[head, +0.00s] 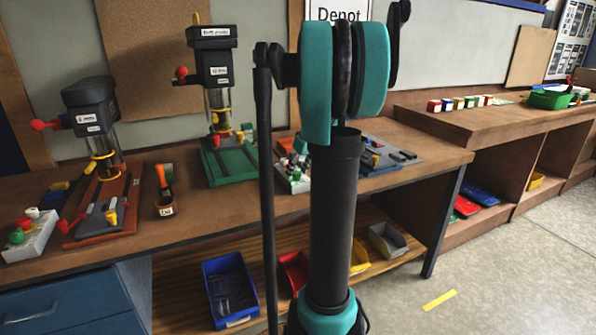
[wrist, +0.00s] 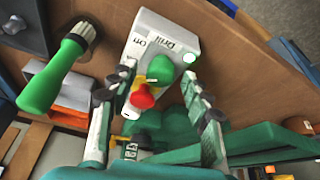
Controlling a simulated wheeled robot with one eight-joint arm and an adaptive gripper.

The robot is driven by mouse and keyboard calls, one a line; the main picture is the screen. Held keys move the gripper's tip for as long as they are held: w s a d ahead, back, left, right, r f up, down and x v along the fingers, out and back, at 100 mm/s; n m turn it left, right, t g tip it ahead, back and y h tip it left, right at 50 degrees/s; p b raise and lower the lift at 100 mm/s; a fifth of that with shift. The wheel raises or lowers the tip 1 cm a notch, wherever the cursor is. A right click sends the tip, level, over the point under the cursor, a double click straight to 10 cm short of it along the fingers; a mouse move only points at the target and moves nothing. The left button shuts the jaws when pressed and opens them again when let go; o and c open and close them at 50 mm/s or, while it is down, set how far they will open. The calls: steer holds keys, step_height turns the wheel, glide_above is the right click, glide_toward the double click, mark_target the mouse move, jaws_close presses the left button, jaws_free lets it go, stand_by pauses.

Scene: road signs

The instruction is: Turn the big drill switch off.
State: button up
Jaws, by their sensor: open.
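A pale round lamp (wrist: 188,57) sits near the box's right edge. I cannot tell whether the fingers touch the knobs. In the head view, the big drill (head: 212,80) stands on a green base (head: 225,165). A white box (head: 293,181) shows right of that base, partly hidden by my arm.
Bins, including a blue bin (head: 230,290), stand on the lower shelf.

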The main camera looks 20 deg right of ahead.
steer(key=shift+c, duration=0.4)
jaws_close()
steer(key=shift+m, duration=0.4)
steer(key=m+h, duration=0.1)
steer(key=m, duration=0.1)
steer(key=m+h, duration=0.1)
steer(key=m, duration=0.1)
steer(key=shift+a+m, duration=0.2)
steer(key=shift+m, duration=0.1)
steer(key=m+h, duration=0.1)
steer(key=m, duration=0.2)
steer(key=m+g+h, duration=0.1)
steer(key=m, duration=0.2)
steer(key=shift+a, duration=0.1)
steer(key=shift+m+h, duration=0.3)
steer(key=shift+m, duration=0.1)
steer(key=shift+o, duration=0.4)
jaws_free()
